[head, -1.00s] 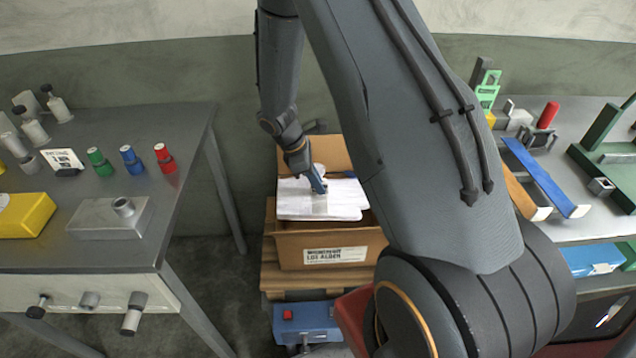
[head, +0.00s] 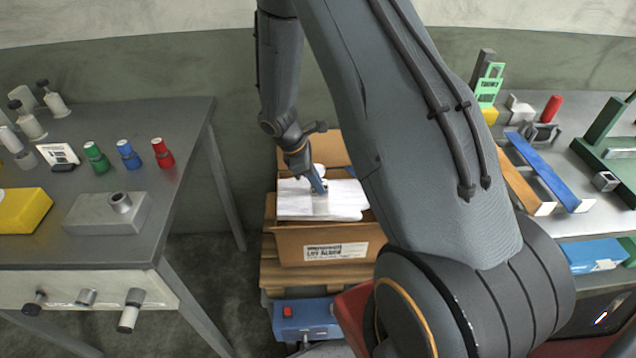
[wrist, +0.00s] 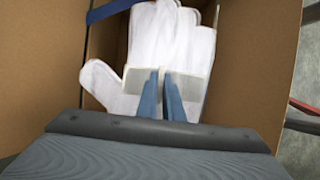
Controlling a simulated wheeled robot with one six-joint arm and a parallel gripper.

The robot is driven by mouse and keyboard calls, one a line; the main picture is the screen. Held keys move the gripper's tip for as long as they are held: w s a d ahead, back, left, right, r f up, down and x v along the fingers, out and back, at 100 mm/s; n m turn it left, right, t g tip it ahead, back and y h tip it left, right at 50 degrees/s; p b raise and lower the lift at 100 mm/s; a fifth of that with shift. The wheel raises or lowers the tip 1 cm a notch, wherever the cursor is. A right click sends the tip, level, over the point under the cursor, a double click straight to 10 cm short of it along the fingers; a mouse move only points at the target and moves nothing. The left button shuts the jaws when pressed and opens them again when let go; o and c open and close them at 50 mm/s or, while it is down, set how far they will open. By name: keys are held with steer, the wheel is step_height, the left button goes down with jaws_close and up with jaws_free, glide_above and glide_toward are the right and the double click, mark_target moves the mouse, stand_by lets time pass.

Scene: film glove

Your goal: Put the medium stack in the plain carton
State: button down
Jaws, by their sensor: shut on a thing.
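A stack of white gloves (head: 345,197) with a pale band around it is at the mouth of an open brown carton (head: 287,243). The carton has a white printed label on its front. My gripper (head: 322,187) is shut on the glove stack from above. In the wrist view, the blue fingers of my gripper (wrist: 168,98) close on the band of the glove stack (wrist: 158,40), between the brown walls of the carton (wrist: 254,75). A dark blue strap (wrist: 110,10) crosses the top of the wrist view. The carton's floor is hidden by the gloves.
The carton stands on a wooden pallet (head: 283,283), with a blue box with a red button (head: 305,321) in front. A grey table (head: 160,225) is on the left and a bench with tools (head: 575,165) on the right.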

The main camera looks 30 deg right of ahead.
steer(key=shift+f+b, duration=6.75)
steer(key=shift+f, duration=4.05)
steer(key=c, duration=1.8)
jaws_free()
steer(key=shift+c, duration=0.2)
steer(key=shift+r, duration=0.15)
steer(key=v, duration=0.7)
steer(key=shift+a+r, duration=0.15)
steer(key=shift+r, duration=0.1)
